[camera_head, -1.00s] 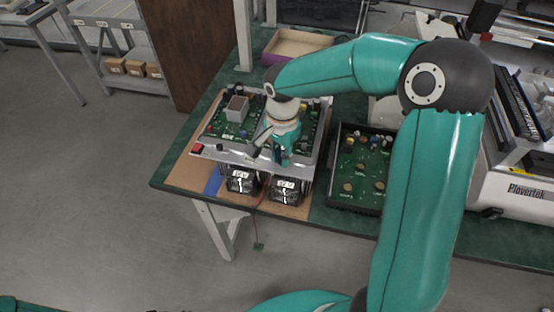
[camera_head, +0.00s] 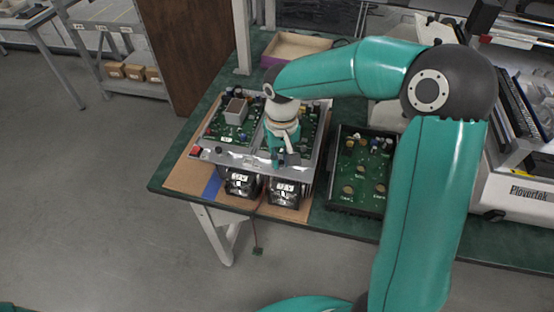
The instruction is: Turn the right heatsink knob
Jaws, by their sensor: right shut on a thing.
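The metal chassis (camera_head: 233,160) stands on the workbench, with green circuit boards inside. Two dark heatsink-like boxes with white labels sit at its front, the left one (camera_head: 240,184) and the right one (camera_head: 284,190). My right gripper (camera_head: 282,160) points down at the chassis front edge, just above the right box. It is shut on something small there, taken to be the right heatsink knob. The knob itself is hidden by the fingers. My left gripper is not in view.
A black tray with a green board (camera_head: 361,170) stands just right of the chassis. A red button (camera_head: 196,151) is at the chassis front left corner. An open box (camera_head: 294,46) lies behind. A thin red cable hangs over the bench front edge.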

